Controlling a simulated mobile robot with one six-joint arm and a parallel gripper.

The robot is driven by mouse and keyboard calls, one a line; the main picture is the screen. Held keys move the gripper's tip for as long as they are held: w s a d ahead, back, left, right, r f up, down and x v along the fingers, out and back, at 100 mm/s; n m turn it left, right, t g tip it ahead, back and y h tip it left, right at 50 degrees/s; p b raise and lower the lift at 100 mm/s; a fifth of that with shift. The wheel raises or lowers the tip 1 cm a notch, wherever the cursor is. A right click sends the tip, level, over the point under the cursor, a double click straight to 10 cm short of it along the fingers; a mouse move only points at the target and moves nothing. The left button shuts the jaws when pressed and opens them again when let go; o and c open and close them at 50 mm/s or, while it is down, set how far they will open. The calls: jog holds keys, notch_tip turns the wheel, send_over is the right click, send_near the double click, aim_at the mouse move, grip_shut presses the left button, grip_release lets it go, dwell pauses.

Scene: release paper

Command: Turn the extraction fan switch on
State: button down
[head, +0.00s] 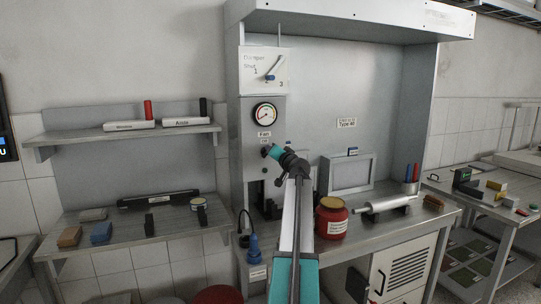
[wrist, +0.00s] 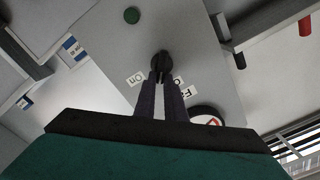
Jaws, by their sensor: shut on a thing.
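The extraction fan switch is a small black knob (wrist: 161,60) on the grey panel, in the middle of the wrist view. My gripper (wrist: 160,76) is shut on it, with one dark finger on each side. An "On" label (wrist: 134,79) lies beside the knob, and another label, partly hidden by a finger, lies on the other side. In the head view my gripper (head: 266,152) reaches the panel just below the "Fan" label (head: 264,134) and covers most of the knob. I cannot tell which way the knob points.
A round gauge (head: 264,114) sits above the switch, with a damper lever (head: 272,70) higher up. A green button (wrist: 132,15) is on the same panel.

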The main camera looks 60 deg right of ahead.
jog(key=m, duration=0.3)
jog(key=f+m, duration=0.1)
jog(key=m, duration=0.6)
jog(key=shift+s+d+f+p, duration=0.15)
jog(key=shift+d+f+p, duration=0.1)
jog(key=shift+p, duration=0.05)
jog(key=c, duration=1.8)
grip_release()
jog(key=shift+s, duration=0.1)
jog(key=shift+b+v, duration=1.4)
jog(key=shift+v, duration=5.4)
